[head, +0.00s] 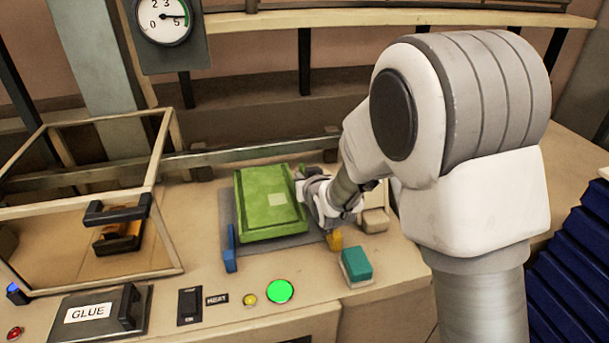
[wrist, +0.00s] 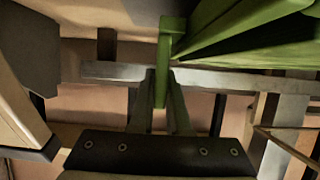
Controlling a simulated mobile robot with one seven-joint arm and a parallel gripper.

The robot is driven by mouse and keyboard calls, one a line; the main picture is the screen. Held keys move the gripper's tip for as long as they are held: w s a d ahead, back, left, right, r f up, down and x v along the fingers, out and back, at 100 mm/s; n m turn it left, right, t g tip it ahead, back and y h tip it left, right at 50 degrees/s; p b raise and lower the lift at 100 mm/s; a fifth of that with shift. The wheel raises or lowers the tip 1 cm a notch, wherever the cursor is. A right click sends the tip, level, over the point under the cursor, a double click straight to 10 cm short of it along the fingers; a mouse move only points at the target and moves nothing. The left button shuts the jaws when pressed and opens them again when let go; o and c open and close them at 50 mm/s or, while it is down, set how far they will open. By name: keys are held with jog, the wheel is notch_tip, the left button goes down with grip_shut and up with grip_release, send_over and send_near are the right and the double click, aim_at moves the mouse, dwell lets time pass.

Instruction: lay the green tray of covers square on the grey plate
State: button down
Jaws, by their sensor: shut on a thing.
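The green tray (head: 262,210) is over the grey plate (head: 290,244), with a paler square patch on its top. Strips of the plate show along the tray's left, front and right sides. I cannot tell whether the tray touches the plate or hangs just above it. My gripper (head: 304,190) is at the tray's right side, shut on its upright green grip. In the wrist view the grip stands between the fingers (wrist: 163,90), and the tray (wrist: 245,30) is at upper right. The covers cannot be made out singly.
A teal-topped block (head: 356,265) lies nearer. A glowing green button (head: 280,291) is on the front panel. A framed guard (head: 165,235) stands left; a rail (head: 250,152) runs behind.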

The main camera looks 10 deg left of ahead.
jog(key=shift+f+b, duration=0.6)
jog(key=shift+b, duration=0.35)
jog(key=c, duration=0.9)
grip_release()
jog(key=shift+r, duration=0.15)
jog(key=shift+r+p, duration=0.55)
jog(key=shift+p, duration=0.4)
jog(key=s+d+r+m+g+h, duration=0.1)
jog(key=s+d+r+g+h, duration=0.1)
jog(key=s+d, duration=0.7)
jog(key=s+d+r+m+g+h, duration=0.2)
jog(key=s+d+r, duration=0.3)
jog(key=s+d, duration=0.4)
jog(key=s+d+r+m+g+h+b, duration=0.1)
jog(key=s+d+r+m+g, duration=0.1)
jog(key=s+d, duration=0.7)
jog(key=shift+s+d+r+h, duration=0.15)
jog(key=shift+s+r, duration=0.15)
jog(key=shift+s, duration=0.55)
jog(key=shift+s+r+h, duration=0.1)
jog(key=shift+s+r, duration=0.2)
jog(key=shift+s, duration=0.55)
jog(key=shift+s+d+r+h, duration=0.15)
jog(key=shift+s+r, duration=0.15)
jog(key=shift+s, duration=0.55)
